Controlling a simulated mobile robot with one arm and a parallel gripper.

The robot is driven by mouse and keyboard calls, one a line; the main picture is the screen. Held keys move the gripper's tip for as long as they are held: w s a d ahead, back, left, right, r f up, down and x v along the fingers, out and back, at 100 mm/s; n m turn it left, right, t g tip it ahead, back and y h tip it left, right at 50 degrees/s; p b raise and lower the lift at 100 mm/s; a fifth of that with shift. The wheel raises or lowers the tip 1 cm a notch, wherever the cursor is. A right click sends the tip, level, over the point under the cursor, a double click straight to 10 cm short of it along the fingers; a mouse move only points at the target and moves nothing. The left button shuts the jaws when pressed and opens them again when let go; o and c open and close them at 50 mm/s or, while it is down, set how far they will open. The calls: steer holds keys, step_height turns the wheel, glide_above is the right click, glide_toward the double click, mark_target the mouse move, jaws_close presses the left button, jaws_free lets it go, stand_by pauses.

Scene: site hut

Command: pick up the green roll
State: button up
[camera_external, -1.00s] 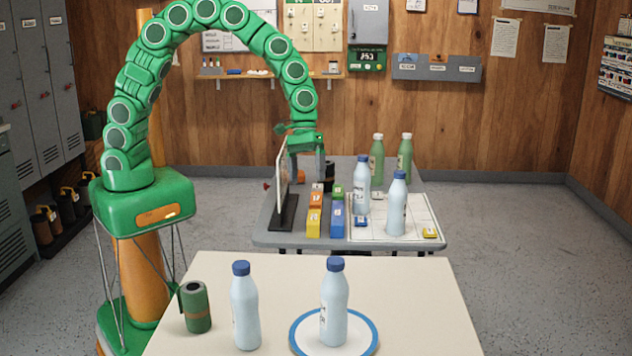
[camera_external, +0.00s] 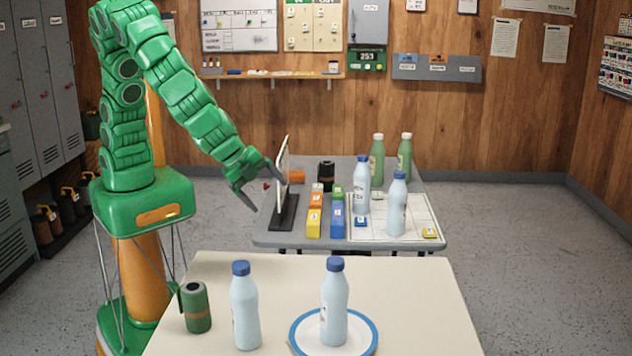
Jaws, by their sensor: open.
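The green roll (camera_external: 195,307) stands upright at the left edge of the near table, with a brownish band round it. My gripper (camera_external: 262,192) is open and empty. It is in the air beyond the near table, by the left side of the far table, up and to the right of the roll in the picture. Its jaws point down and to the right, close to the upright panel (camera_external: 283,172); I cannot tell whether they touch it.
On the near table (camera_external: 420,300), one blue-capped bottle (camera_external: 244,308) stands right of the roll and another (camera_external: 334,303) stands on a blue-rimmed plate (camera_external: 367,340). The far table (camera_external: 275,238) holds coloured blocks (camera_external: 314,222), a dark roll (camera_external: 326,175) and several bottles (camera_external: 396,205).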

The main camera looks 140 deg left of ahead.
steer(key=w+d+r+m+t, duration=0.1)
steer(key=d+r+m+t, duration=0.2)
steer(key=d+m, duration=0.6)
steer(key=d+r+m+t+h, duration=0.1)
steer(key=d+r+m+t, duration=0.25)
steer(key=d+m, duration=0.65)
steer(key=w+d+r+m+t, duration=0.1)
steer(key=d+r+m+t, duration=0.25)
steer(key=d+m, duration=0.55)
glide_toward(207, 311)
steer(key=shift+x, duration=3.5)
steer(key=shift+c, duration=0.2)
steer(key=c, duration=1.1)
steer(key=shift+r, duration=0.1)
